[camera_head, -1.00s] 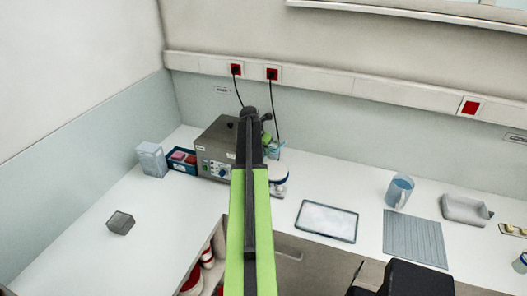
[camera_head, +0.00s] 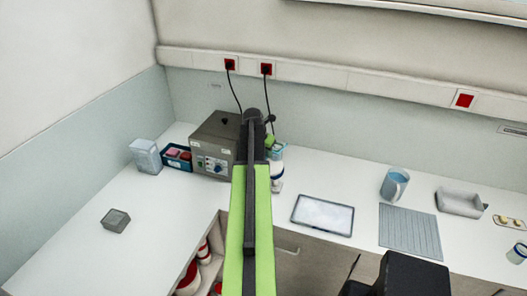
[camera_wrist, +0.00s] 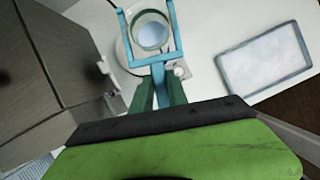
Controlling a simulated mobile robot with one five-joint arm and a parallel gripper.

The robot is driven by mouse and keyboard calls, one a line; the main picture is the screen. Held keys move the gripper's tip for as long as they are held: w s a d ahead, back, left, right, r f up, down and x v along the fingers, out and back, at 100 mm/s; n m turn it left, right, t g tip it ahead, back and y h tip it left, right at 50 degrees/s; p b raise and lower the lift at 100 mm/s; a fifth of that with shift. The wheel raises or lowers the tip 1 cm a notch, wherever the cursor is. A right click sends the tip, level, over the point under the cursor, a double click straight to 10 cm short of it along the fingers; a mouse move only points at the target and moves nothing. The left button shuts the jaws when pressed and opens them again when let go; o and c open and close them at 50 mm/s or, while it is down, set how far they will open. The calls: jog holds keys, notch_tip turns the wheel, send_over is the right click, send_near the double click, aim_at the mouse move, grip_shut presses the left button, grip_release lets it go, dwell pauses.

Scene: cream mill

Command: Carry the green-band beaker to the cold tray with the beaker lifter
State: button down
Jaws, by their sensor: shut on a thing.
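My gripper (camera_wrist: 158,92) is shut on the teal beaker lifter (camera_wrist: 158,59), whose two-pronged frame reaches forward in the wrist view. A round glass beaker (camera_wrist: 151,33) with a greenish rim and pale contents sits between the prongs. I cannot tell whether the lifter bears its weight, and its band is not clear. Below it is a pale round plate on a small white device (camera_wrist: 184,72). The cold tray (camera_head: 323,214), pale with a dark rim, lies empty to the right, also in the wrist view (camera_wrist: 267,58).
A grey bath unit (camera_head: 214,146) stands close left of my gripper. A blue box (camera_head: 177,157) and a clear container (camera_head: 145,156) stand farther left. Right of the tray are a grey ribbed mat (camera_head: 409,230), a blue jug (camera_head: 394,185) and a grey holder (camera_head: 460,202).

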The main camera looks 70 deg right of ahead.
jog(key=shift+s+a+f+b, duration=0.1)
jog(key=shift+s+a, duration=0.3)
jog(key=shift+s, duration=0.4)
jog(key=shift+s+a+f+b, duration=0.15)
jog(key=shift+s+a, duration=0.3)
jog(key=shift+s, duration=0.35)
jog(key=shift+s+a+f+b, duration=0.1)
jog(key=shift+s+a, duration=0.3)
jog(key=shift+s, duration=0.5)
jog(key=shift+s+a+f+b, duration=0.1)
jog(key=shift+s+a, duration=0.3)
jog(key=shift+s, duration=0.35)
jog(key=shift+s+a+f+b, duration=0.15)
jog(key=shift+s+a, duration=0.25)
jog(key=shift+s, duration=0.35)
jog(key=shift+s+a+f+b, duration=0.1)
jog(key=shift+s+a, duration=0.3)
jog(key=shift+s, duration=0.35)
